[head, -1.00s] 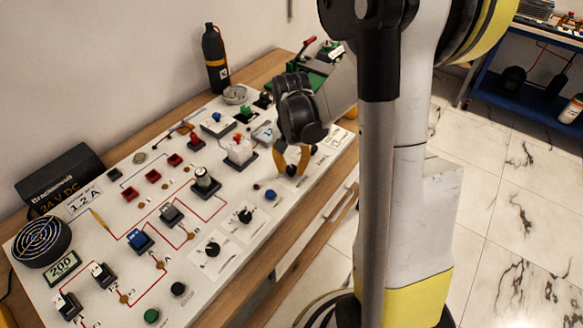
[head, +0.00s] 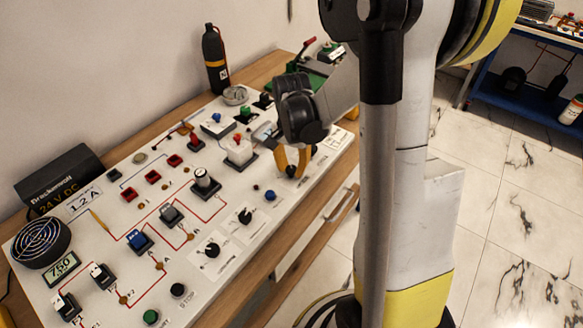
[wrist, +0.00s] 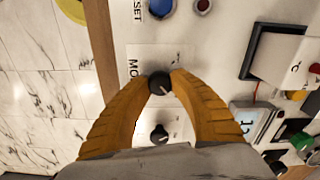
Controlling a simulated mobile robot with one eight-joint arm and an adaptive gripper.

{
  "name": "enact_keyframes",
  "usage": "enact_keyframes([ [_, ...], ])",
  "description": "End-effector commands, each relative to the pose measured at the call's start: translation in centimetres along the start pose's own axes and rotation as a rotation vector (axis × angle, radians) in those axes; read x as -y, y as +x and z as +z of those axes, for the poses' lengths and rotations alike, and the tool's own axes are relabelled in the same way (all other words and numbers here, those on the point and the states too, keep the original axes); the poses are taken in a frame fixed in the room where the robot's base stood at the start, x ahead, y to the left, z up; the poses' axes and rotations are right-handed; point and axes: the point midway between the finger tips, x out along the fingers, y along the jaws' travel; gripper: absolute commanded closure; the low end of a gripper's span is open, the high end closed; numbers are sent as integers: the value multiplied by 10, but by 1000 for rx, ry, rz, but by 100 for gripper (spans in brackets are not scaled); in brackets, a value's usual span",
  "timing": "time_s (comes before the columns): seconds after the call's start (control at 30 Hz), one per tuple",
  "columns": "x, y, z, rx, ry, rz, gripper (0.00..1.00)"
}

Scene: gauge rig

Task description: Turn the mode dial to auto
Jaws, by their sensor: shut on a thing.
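The mode dial (wrist: 160,84) is a small black knob with a pale pointer mark, on a white label whose visible letters start "MO". In the wrist view my gripper (wrist: 161,78) has its yellow fingertips closed on both sides of this knob. The rest of the label is partly covered, and I cannot read which setting the mark points at. In the head view my gripper (head: 291,174) is at the right part of the panel, with its fingers down around the dial, which is mostly hidden there.
A second black knob (wrist: 159,133) sits under my palm, between the fingers. A blue button (head: 270,195) is close to the dial. The white panel also holds a white block (head: 239,151), two more dials (head: 212,250) and a display (head: 62,267) reading 750. Floor lies beyond the bench edge.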

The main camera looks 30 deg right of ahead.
Motion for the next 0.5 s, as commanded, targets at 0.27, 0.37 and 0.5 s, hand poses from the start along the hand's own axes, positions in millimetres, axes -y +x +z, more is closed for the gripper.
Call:
enact_keyframes([
  [0.27,0,0,0,0,0,0,48],
  [0.37,0,0,0,0,-1,0,48],
  [0.5,0,-1,0,0,-1,0,48],
])
